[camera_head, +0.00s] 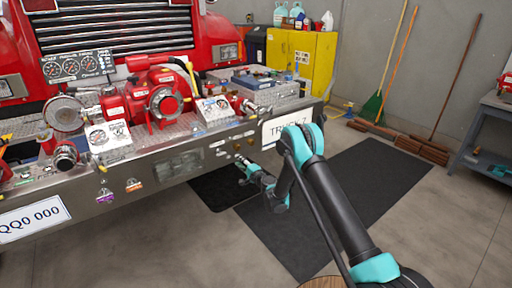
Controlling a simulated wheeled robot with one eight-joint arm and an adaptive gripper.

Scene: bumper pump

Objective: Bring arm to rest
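My arm, dark grey with teal joints, rises from the bottom right to a raised elbow in front of the bumper's right end. From there it folds down to the left. My gripper (242,162) is at its end, small in the picture, and points up and left toward the front face of the metal bumper (150,172). It appears close to the small fittings on that face; I cannot tell whether it touches. Its fingers are too small to tell open from shut, and I see nothing clearly held.
A red pump (160,98) with gauges and valves sits on the bumper of a red truck. A dark mat (345,195) lies under my arm. A yellow cabinet (305,58), brooms (390,70) and a grey workbench (485,135) stand behind.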

